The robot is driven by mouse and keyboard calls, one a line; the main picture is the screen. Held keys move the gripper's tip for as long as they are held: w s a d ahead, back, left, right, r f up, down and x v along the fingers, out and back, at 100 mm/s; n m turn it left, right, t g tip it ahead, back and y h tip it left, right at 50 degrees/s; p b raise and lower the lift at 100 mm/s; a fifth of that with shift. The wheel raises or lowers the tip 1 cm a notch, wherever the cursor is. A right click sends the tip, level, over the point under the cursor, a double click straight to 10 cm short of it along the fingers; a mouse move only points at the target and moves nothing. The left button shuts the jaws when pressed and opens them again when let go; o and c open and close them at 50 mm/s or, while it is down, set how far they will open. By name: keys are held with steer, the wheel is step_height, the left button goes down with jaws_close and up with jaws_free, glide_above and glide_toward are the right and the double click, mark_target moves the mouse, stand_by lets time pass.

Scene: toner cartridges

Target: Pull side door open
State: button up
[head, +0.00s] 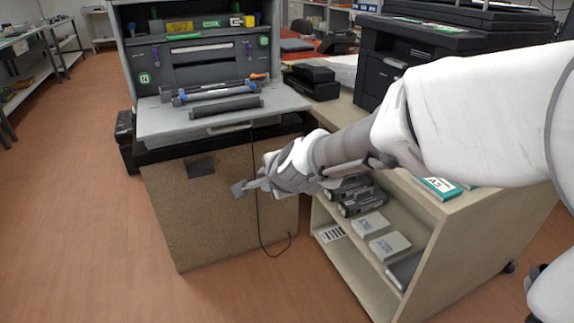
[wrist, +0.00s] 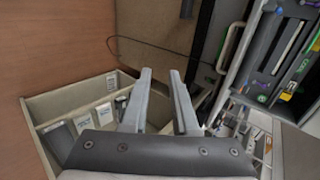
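A printer (head: 200,50) stands with its inside showing, and its grey front door (head: 150,122) is folded down flat. A pale handle (head: 230,127) sits on that door's front edge; it also shows in the wrist view (wrist: 230,45). I cannot tell which panel is the side door. My gripper (head: 240,188) is in front of the brown cabinet under the printer, below and apart from the handle. In the wrist view, my gripper (wrist: 160,75) has its two fingers spread with nothing between them.
Toner cartridges (head: 222,107) lie on the folded door. The brown cabinet (head: 210,225) has a black cable (head: 258,215) hanging before it. A shelf unit (head: 430,245) with several boxes stands at the right, under my arm. The floor (head: 80,200) at left is clear.

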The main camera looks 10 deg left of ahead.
steer(key=p+v, duration=0.3)
steer(key=v, duration=1)
steer(key=shift+s+r, duration=0.2)
steer(key=shift+d, duration=0.2)
steer(key=s+d+n+g+h+p, duration=0.1)
steer(key=s+d+n+h, duration=0.2)
steer(key=s+d+n, duration=0.6)
steer(key=s+d+n+g+h+p, duration=0.1)
steer(key=s+d+n+g+h, duration=0.3)
steer(key=d, duration=0.9)
step_height(320, 180, up, 23)
steer(key=m+t+y+p, duration=0.1)
steer(key=m+t+p, duration=0.1)
steer(key=p, duration=2)
steer(key=shift+s, duration=0.3)
steer(key=shift+o, duration=1.4)
steer(key=shift+d+r, duration=0.1)
steer(key=shift+o, duration=0.4)
steer(key=shift+w, duration=0.1)
